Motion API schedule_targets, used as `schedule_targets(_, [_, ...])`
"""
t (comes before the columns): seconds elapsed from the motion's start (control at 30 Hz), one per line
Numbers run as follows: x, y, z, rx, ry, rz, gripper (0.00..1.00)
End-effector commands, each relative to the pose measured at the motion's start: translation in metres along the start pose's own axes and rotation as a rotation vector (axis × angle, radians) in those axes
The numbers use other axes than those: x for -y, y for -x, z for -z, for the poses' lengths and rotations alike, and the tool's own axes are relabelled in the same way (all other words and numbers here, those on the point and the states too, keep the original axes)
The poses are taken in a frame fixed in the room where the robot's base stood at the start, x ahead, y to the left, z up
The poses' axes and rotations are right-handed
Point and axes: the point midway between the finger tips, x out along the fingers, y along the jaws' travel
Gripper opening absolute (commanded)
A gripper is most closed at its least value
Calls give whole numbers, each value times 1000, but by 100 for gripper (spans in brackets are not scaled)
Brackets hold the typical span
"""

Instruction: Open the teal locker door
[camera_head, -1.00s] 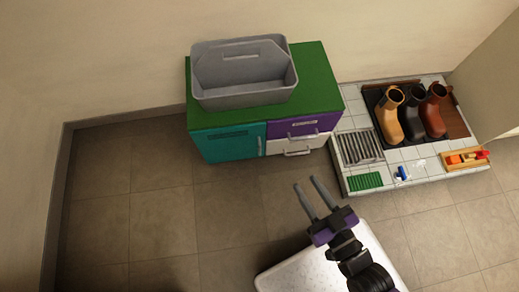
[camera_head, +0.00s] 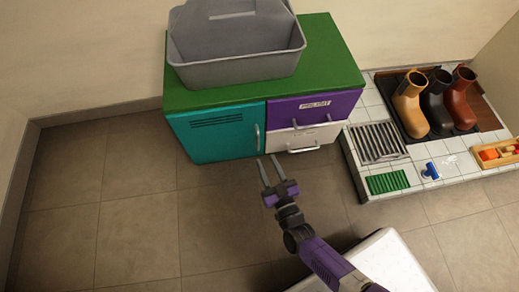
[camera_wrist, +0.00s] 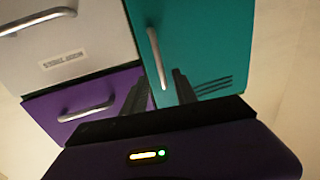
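The teal locker door (camera_head: 215,134) is shut, on the left front of a green-topped cabinet. Its upright silver handle (camera_head: 257,137) is on the door's right edge. My gripper (camera_head: 269,169) is open and empty, its two fingers pointing at the cabinet just below and in front of that handle. In the wrist view the teal door (camera_wrist: 205,45) fills the upper right, with the handle (camera_wrist: 157,58) ahead of my two dark, spread fingers (camera_wrist: 160,92). The handle appears beyond the fingertips and not between them; the exact gap is hard to judge.
A purple drawer (camera_head: 312,107) and a white drawer (camera_head: 303,139) with bar handles are right of the door. A grey caddy (camera_head: 237,65) stands on the cabinet. A tiled platform (camera_head: 400,175) with boots is at right. The floor before the door is clear.

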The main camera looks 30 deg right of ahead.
Motion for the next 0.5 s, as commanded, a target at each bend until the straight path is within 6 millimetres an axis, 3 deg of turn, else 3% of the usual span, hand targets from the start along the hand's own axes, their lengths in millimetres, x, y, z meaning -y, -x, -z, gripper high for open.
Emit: schedule_targets(0.5, [0, -67, -2, -2, 0, -1, 34])
